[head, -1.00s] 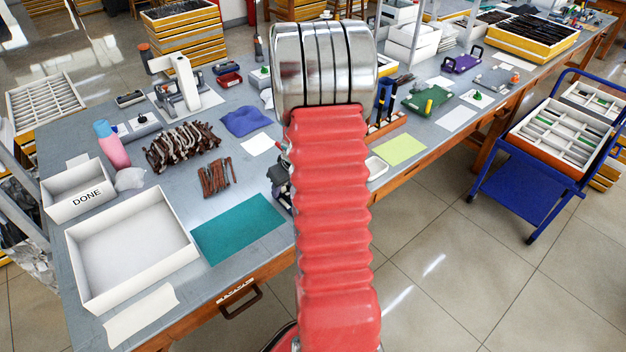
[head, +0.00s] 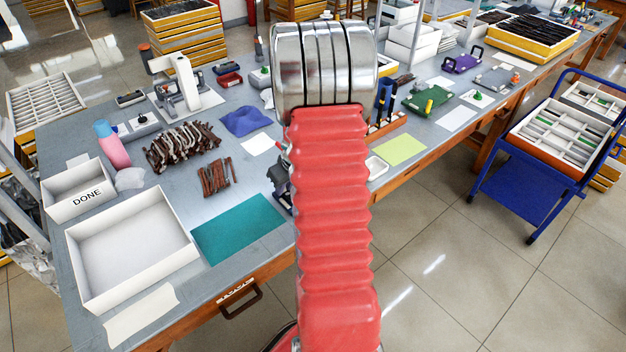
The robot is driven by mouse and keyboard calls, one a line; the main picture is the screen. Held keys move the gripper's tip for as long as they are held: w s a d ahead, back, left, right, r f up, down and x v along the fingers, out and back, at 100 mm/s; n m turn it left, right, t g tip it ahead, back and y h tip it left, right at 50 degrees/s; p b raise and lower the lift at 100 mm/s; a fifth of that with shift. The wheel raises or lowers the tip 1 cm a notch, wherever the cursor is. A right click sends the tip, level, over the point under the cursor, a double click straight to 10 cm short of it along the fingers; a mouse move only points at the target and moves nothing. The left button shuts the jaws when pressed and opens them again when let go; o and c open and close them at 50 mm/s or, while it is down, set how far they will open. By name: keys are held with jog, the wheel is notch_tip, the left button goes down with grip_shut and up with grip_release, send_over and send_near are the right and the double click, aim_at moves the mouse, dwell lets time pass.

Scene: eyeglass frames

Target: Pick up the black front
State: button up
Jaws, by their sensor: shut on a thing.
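My gripper is not visible; my own red bellows arm and its shiny metal joint fill the middle of the head view and hide what lies behind them. I cannot make out a black front. A row of dark brown and whitish frame parts (head: 183,148) lies on the grey table. A small group of brown strips (head: 214,178) lies in front of it. A dark grey piece (head: 281,180) shows partly at the left edge of my arm; I cannot tell what it is.
A teal mat (head: 238,228), an empty white tray (head: 78,262) and a white DONE box (head: 48,200) are at the front left. A green-yellow sheet (head: 401,150) and a green fixture (head: 427,100) lie right of my arm. A blue cart (head: 520,195) stands at the right.

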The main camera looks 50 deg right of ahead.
grip_shut()
notch_tip(320, 180, up, 10)
dwell(0.6)
